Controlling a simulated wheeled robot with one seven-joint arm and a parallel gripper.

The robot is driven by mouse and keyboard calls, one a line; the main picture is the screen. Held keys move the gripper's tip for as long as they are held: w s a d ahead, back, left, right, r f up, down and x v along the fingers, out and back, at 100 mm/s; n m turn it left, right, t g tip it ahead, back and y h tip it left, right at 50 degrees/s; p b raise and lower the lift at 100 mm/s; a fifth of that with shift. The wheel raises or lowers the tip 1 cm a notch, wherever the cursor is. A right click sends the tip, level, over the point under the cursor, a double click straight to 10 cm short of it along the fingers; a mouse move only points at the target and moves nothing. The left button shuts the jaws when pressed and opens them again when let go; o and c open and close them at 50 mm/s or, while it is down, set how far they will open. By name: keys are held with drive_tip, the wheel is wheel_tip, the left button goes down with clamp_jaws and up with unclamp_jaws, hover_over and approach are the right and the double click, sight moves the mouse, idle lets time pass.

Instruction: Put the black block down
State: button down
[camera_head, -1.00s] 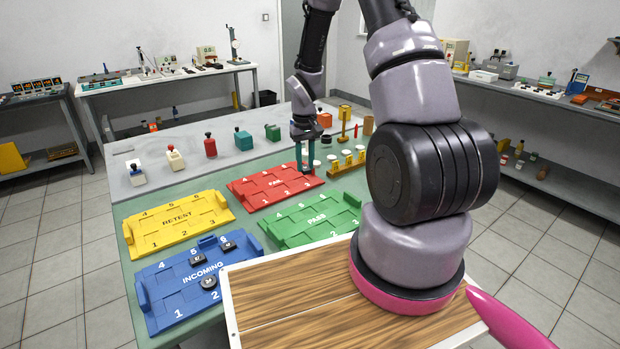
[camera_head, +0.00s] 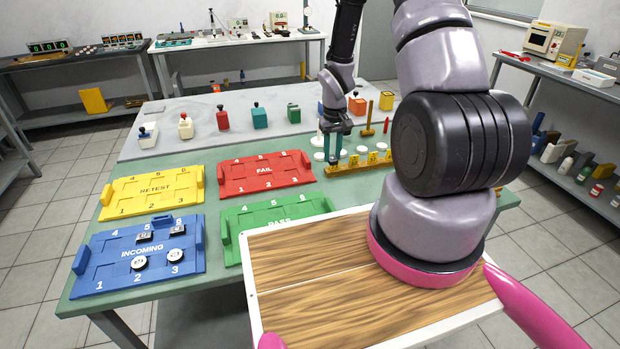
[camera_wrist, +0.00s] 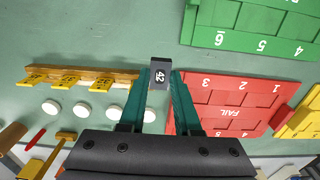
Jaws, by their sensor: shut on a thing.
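A black block (camera_wrist: 159,75) with a white "42" on its face is held between the teal fingers of my gripper (camera_wrist: 157,80) in the wrist view. My gripper (camera_head: 334,152) hangs near the left end of the wooden rack (camera_head: 345,170) with yellow tags, to the right of the red FAIL tray (camera_head: 228,188); the block is hard to make out there. I cannot tell its height above the green mat. The green PASS tray (camera_head: 232,222) and yellow RETEST tray (camera_head: 112,203) show no pieces.
Several white discs (camera_wrist: 100,113) lie in a row beside the rack. Coloured bottles and boxes, including a red bottle (camera_head: 223,120) and a teal box (camera_head: 259,118), stand along the back. Bare mat (camera_wrist: 120,40) lies between the rack and the PASS tray.

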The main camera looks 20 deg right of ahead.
hover_over(332, 186)
wheel_tip(332, 186, down, 6)
drive_tip(key=shift+s+a+r, duration=0.1)
drive_tip(key=shift+f, duration=2.15)
drive_tip(key=c, duration=0.6)
unclamp_jaws()
drive_tip(key=shift+f, duration=0.15)
